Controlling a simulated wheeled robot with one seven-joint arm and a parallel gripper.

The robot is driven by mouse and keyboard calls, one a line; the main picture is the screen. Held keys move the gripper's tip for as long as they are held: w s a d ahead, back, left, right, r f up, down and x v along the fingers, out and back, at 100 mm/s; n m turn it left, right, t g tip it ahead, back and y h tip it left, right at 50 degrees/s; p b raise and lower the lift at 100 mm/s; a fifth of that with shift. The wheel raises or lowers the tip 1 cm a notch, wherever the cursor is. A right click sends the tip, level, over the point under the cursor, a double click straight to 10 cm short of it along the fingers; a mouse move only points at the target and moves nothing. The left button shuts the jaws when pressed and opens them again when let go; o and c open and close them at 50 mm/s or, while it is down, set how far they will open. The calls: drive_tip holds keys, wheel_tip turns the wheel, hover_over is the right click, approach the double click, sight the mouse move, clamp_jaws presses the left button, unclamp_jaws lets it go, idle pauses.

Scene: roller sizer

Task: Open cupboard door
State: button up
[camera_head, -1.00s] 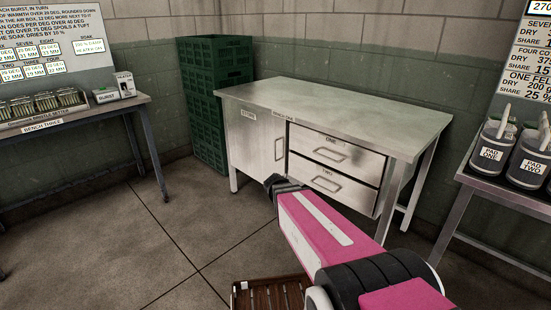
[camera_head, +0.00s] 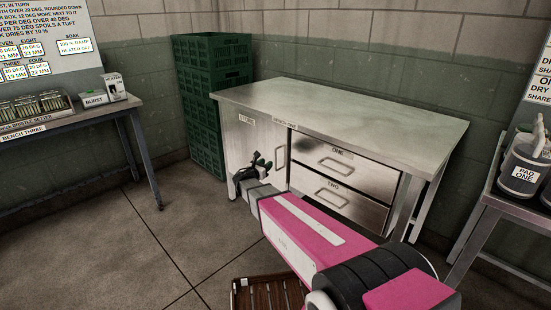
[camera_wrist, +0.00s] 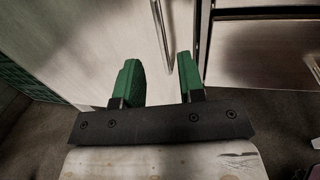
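The cupboard door (camera_head: 246,143) is the pale metal panel on the left of bench one, and it looks closed. Its upright bar handle (camera_head: 280,157) is near the door's right edge. My gripper (camera_head: 262,162) is in front of the door's lower part, just left of the handle in the head view. In the wrist view my gripper (camera_wrist: 158,68) has its two green fingers apart with nothing held. There the handle (camera_wrist: 161,30) runs down ahead of the gap between the fingers, closer to the right finger. I cannot tell how far it is from the fingertips.
Drawers one (camera_head: 346,160) and two (camera_head: 334,192) are shut, right of the door. Green crates (camera_head: 204,128) are stacked left of the bench. Bench three (camera_head: 70,118) is at left and a table with pads (camera_head: 510,200) at right. A slatted brown crate (camera_head: 268,293) is at the bottom.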

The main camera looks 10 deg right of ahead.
hover_over(276, 170)
drive_tip(key=shift+w, duration=0.3)
drive_tip(key=shift+a, duration=0.1)
clamp_jaws()
